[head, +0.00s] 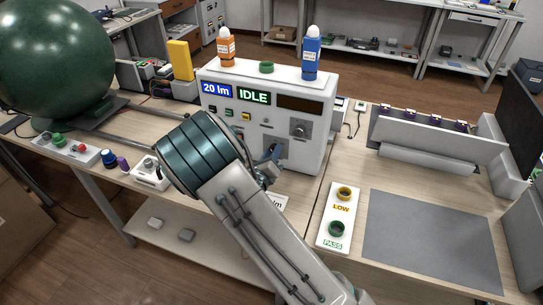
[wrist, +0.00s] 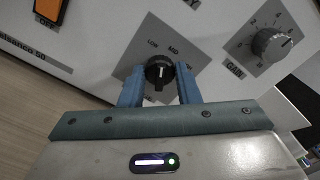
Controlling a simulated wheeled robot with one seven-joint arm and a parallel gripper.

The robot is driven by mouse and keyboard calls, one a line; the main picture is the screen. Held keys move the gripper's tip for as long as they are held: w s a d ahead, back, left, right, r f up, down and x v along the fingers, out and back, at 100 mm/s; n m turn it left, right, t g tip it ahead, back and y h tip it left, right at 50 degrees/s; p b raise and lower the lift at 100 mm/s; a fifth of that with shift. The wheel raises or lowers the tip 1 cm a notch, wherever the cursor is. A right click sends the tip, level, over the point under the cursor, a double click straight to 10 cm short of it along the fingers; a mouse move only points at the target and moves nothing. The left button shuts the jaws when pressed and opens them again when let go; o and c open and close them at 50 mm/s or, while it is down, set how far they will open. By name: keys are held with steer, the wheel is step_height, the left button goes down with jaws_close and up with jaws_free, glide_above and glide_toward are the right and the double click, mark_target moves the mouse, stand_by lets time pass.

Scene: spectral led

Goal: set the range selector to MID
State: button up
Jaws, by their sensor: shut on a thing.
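The range selector (wrist: 160,68) is a black round knob with a white line on a grey diamond plate in the wrist view. The labels LOW and MID show above it; the line looks about upright in the picture, and I cannot tell exactly which label it points at. My gripper (wrist: 159,80) has its two blue fingers on either side of the knob, shut on it. In the head view my gripper (head: 271,157) is at the front of the white instrument box (head: 312,140); my arm hides the knob there.
A GAIN knob (wrist: 272,43) sits to the right on the same panel, and an orange switch (wrist: 49,10) at the upper left. The box displays read 20 lm (head: 216,88) and IDLE (head: 254,95). A LOW/PASS tray plate (head: 341,213) and grey mat (head: 430,240) lie right.

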steer(key=m+b, duration=0.3)
steer(key=m, duration=0.2)
steer(key=shift+f+m+b, duration=0.15)
steer(key=shift+m+b, duration=0.15)
stand_by(0.4)
steer(key=o, duration=1)
steer(key=shift+c, duration=0.2)
steer(key=v, duration=1.4)
steer(key=shift+b, duration=0.45)
